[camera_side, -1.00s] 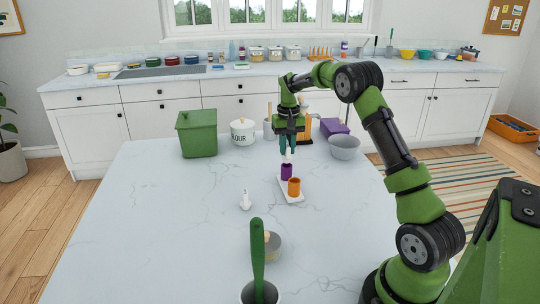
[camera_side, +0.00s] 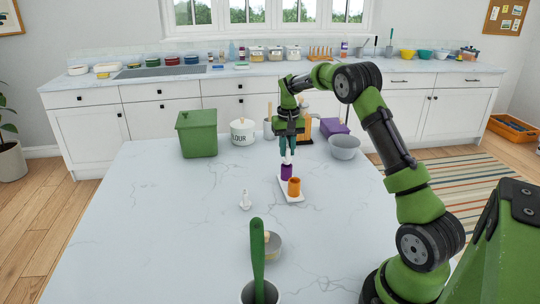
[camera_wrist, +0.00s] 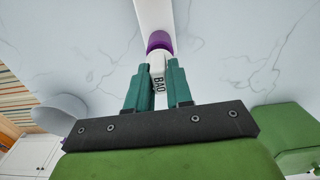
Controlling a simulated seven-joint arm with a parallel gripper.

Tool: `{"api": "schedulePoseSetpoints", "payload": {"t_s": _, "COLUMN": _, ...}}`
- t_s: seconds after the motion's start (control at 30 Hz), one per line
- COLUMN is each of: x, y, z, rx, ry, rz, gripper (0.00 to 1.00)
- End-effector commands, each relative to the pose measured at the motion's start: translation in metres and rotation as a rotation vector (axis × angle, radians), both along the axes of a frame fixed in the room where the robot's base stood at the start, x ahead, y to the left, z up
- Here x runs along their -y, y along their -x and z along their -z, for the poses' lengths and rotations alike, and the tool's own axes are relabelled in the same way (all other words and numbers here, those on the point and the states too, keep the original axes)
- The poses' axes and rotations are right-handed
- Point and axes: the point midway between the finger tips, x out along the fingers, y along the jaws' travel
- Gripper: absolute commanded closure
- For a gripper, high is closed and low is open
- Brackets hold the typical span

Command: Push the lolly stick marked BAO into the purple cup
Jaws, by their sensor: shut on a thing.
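The lolly stick marked BAO (camera_wrist: 158,72) is white with dark letters. It stands roughly upright between the two teal fingers of my gripper (camera_wrist: 158,88), which is shut on it. In the side view, my gripper (camera_side: 287,155) points down right above the purple cup (camera_side: 286,173). The stick's lower end meets the mouth of the purple cup (camera_wrist: 159,41) in the wrist view; how far it goes inside is hidden. The purple cup stands at the far end of a white tray (camera_side: 292,200).
An orange cup (camera_side: 294,187) stands at the near end of the tray. A small white object (camera_side: 245,201) lies to the left. A grey bowl (camera_side: 344,147), a green bin (camera_side: 197,134) and a flour pot (camera_side: 243,132) stand farther back. The table's left side is clear.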

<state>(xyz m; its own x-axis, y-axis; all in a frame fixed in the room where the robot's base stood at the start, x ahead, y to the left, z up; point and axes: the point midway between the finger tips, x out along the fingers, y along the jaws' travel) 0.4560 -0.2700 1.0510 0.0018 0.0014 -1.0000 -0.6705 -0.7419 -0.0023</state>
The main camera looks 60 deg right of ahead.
Motion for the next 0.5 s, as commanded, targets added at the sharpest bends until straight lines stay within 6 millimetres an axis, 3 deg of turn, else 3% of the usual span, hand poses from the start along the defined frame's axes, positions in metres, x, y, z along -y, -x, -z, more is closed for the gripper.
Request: {"api": "schedulePoseSetpoints", "payload": {"t_s": 0.5, "x": 0.000, "y": 0.000, "z": 0.013, "rx": 0.000, "ry": -0.001, "rz": 0.000, "gripper": 1.00}}
